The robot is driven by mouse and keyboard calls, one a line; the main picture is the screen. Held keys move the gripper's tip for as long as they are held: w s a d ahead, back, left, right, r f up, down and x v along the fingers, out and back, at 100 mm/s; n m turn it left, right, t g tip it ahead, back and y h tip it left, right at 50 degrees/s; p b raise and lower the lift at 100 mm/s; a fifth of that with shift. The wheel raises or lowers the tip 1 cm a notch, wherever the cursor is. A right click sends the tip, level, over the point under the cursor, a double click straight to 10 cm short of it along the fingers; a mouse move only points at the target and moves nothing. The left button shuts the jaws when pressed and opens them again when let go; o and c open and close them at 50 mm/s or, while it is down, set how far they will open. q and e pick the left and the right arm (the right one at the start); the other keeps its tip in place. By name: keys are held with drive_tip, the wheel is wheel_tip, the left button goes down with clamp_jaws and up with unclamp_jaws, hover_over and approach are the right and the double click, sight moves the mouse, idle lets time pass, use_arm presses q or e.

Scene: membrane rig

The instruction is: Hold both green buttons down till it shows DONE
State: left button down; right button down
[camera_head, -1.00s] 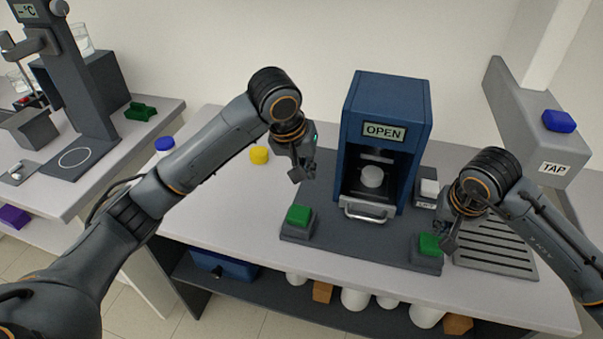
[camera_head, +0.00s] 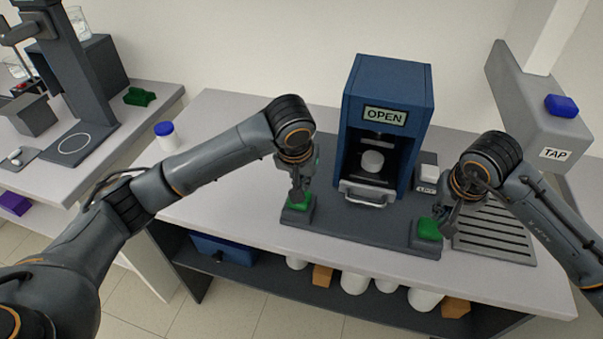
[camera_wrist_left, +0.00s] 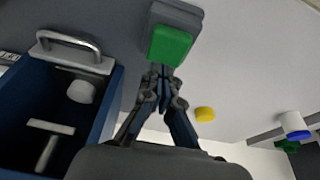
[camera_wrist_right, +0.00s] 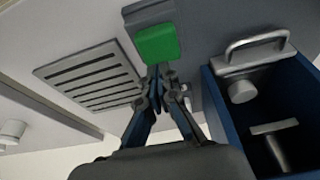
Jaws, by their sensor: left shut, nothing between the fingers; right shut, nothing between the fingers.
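The blue press (camera_head: 388,90) shows OPEN on its display (camera_head: 385,116). A white round piece (camera_head: 372,161) sits inside it above the handle. The left green button (camera_head: 306,204) is on the base plate, partly hidden by my left gripper (camera_head: 298,196). The left wrist view shows that button (camera_wrist_left: 170,45) just beyond the shut fingertips (camera_wrist_left: 163,72). The right green button (camera_head: 428,229) is beside my right gripper (camera_head: 445,229). The right wrist view shows it (camera_wrist_right: 157,43) just beyond the shut fingertips (camera_wrist_right: 155,72). I cannot tell whether either gripper touches its button.
The TAP unit (camera_head: 540,125) with a blue button (camera_head: 561,105) stands right, above a slotted drain (camera_head: 495,235). A white-bodied, blue-capped bottle (camera_head: 165,135) is left on the bench. A yellow cap (camera_wrist_left: 205,114) lies behind my left arm. The bench's front left is clear.

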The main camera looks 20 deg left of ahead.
use_arm(q)
drive_tip(key=shift+f, duration=0.4)
drive_tip(key=shift+f, duration=1)
drive_tip(key=shift+s+f, duration=0.1)
drive_tip(key=shift+f, duration=0.4)
drive_tip(key=shift+s, duration=0.1)
use_arm(e)
drive_tip(key=shift+f, duration=0.4)
